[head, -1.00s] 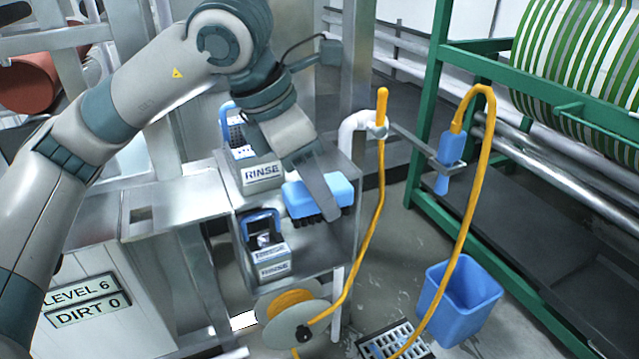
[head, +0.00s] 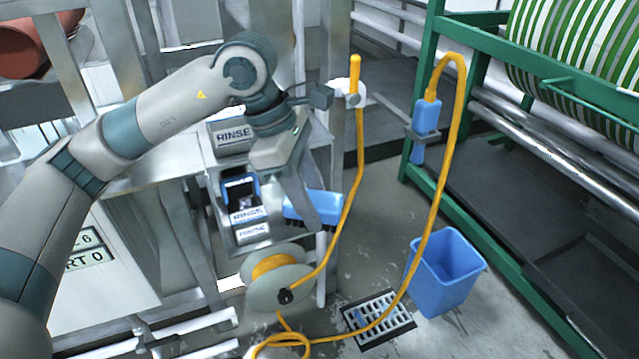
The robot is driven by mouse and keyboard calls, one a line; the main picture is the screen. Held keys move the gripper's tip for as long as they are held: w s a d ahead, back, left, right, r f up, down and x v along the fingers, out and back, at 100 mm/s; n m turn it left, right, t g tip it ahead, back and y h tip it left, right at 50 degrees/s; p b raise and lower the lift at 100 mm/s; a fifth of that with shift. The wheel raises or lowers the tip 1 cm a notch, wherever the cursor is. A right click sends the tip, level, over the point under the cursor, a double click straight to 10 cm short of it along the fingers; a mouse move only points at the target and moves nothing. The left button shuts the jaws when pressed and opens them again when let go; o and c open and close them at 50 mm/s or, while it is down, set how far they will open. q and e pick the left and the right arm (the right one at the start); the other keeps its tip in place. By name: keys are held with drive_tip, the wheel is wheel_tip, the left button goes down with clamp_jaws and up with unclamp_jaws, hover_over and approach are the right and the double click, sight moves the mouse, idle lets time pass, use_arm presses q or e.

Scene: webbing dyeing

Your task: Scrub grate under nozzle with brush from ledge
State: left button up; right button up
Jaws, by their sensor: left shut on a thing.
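A blue brush (head: 324,205) with dark bristles facing down is held in my left gripper (head: 312,212), whose fingers are shut on it, just right of the rinse ledge. The grate (head: 379,318) lies in the floor at the bottom centre, lower right of the brush and well apart from it; something small and blue shows on its left part. The blue nozzle (head: 426,117) hangs from a bracket on the green frame, with a yellow hose looping from its top. My right gripper is not in view.
A blue bucket (head: 447,272) stands right of the grate. The yellow hose (head: 432,215) passes down across the grate's edge to a reel (head: 279,277) at the left. Rinse-labelled holders (head: 249,216) sit on the metal stand. The green frame (head: 445,195) bounds the right side.

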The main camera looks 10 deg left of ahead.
use_arm(q)
drive_tip(key=s+a+f+m+g+y, duration=0.1)
drive_tip(key=s+a+f+m, duration=0.2)
drive_tip(key=f+m, duration=0.3)
drive_tip(key=s+a+f+m+g+y, duration=0.1)
drive_tip(key=f+m, duration=0.5)
drive_tip(key=f, duration=0.6)
drive_tip(key=s+a+f+m+g+y, duration=0.2)
drive_tip(key=s+a+f+m, duration=0.3)
drive_tip(key=f, duration=0.4)
drive_tip(key=shift+s+a+f+m+g, duration=0.15)
drive_tip(key=shift+a+f+m+g, duration=0.15)
drive_tip(key=shift+a+m, duration=0.2)
drive_tip(key=shift+d, duration=0.15)
